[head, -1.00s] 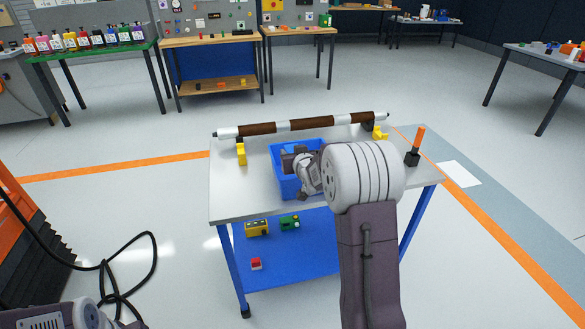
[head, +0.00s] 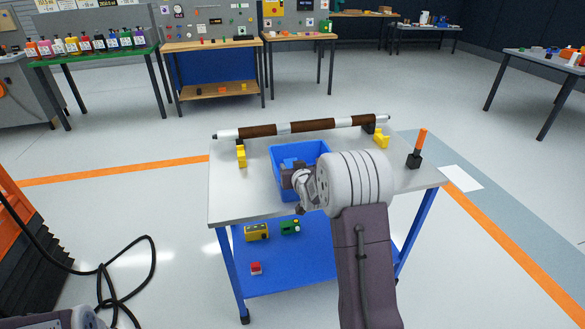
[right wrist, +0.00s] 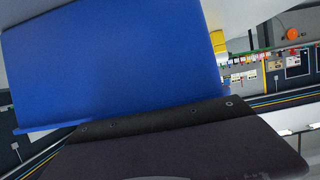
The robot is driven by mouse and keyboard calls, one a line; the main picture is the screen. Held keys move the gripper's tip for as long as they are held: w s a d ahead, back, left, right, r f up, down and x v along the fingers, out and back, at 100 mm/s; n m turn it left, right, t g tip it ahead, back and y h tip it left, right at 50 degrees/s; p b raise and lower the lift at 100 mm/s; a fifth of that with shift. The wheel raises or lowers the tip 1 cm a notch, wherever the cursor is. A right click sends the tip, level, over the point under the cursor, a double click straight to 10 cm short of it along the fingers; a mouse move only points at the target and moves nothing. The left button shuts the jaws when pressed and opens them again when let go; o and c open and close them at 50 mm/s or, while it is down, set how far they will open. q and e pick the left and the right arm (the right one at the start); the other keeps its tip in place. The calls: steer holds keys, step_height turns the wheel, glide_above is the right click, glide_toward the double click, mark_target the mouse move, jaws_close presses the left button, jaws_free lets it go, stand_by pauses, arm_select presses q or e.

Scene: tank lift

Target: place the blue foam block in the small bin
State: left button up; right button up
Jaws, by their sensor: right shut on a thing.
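The small blue bin (head: 318,148) stands on the grey top of a cart, open side up. My right gripper (head: 289,176) is over the left part of the bin, pointing left. It is shut on the blue foam block (head: 291,162), of which only a small lighter blue part shows past the jaws. I cannot tell whether the block touches the bin floor. In the right wrist view a large blue surface (right wrist: 110,65) fills the upper left, just beyond the dark gripper body. My left gripper is out of view.
A brown and silver roller (head: 300,126) lies across yellow supports behind the bin. An orange-handled tool (head: 419,145) stands at the cart's right edge. The blue lower shelf (head: 300,275) holds several small items. A black cable lies on the floor at left.

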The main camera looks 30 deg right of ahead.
steer(key=o, duration=1)
steer(key=shift+r+p, duration=0.3)
steer(key=shift+p, duration=0.05)
steer(key=shift+r+p, duration=0.55)
steer(key=v, duration=1.1)
steer(key=shift+s+a+f, duration=0.1)
steer(key=shift+s, duration=0.4)
